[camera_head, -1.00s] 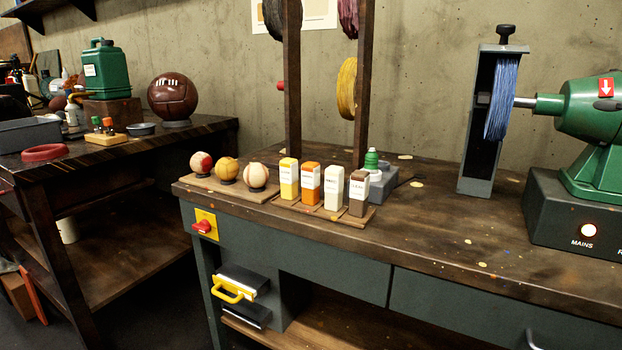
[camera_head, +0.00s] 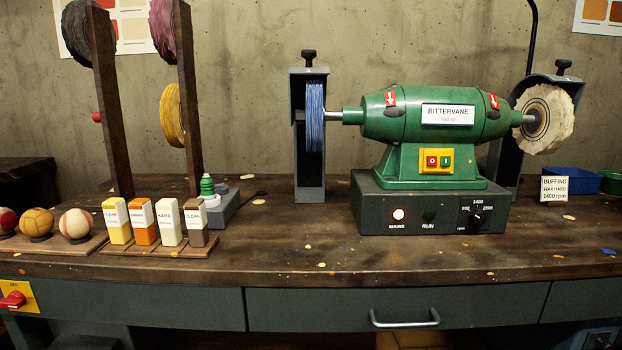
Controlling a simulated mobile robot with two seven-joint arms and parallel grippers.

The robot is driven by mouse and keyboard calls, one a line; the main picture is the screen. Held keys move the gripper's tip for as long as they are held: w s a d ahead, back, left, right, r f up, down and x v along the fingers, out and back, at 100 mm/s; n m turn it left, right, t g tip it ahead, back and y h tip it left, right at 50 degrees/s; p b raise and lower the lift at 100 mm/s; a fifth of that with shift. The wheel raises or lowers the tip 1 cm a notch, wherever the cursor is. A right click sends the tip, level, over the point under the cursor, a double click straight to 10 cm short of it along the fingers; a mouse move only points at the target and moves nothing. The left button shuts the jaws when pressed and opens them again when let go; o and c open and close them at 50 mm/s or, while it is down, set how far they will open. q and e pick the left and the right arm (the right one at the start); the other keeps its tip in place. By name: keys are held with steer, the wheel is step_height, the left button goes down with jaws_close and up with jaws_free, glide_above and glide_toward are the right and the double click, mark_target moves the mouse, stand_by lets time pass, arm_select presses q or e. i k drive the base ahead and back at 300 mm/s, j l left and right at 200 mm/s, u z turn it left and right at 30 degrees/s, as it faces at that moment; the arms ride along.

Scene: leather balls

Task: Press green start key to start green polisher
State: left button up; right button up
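The green polisher (camera_head: 399,122), labelled BITTERVANE, sits on a dark base box (camera_head: 376,211) on the workbench. A yellow switch plate (camera_head: 436,168) on its pedestal carries a red key (camera_head: 432,161) on the left and the green start key (camera_head: 445,161) on the right. On the base, the MAINS lamp (camera_head: 399,214) is lit and the RUN lamp (camera_head: 430,215) looks dark green. A blue wheel (camera_head: 315,117) is on the left shaft and a pale buffing wheel (camera_head: 555,120) on the right. Neither of my grippers is in view.
The wooden bench top (camera_head: 300,251) is clear in front of the polisher. Several wax bars (camera_head: 170,222) and balls (camera_head: 76,224) stand at the left. A small sign (camera_head: 554,190) and a blue bin (camera_head: 584,180) are at the right. A speed dial (camera_head: 477,213) is on the base.

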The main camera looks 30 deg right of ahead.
mark_target(444, 161)
steer(key=z, duration=1.25)
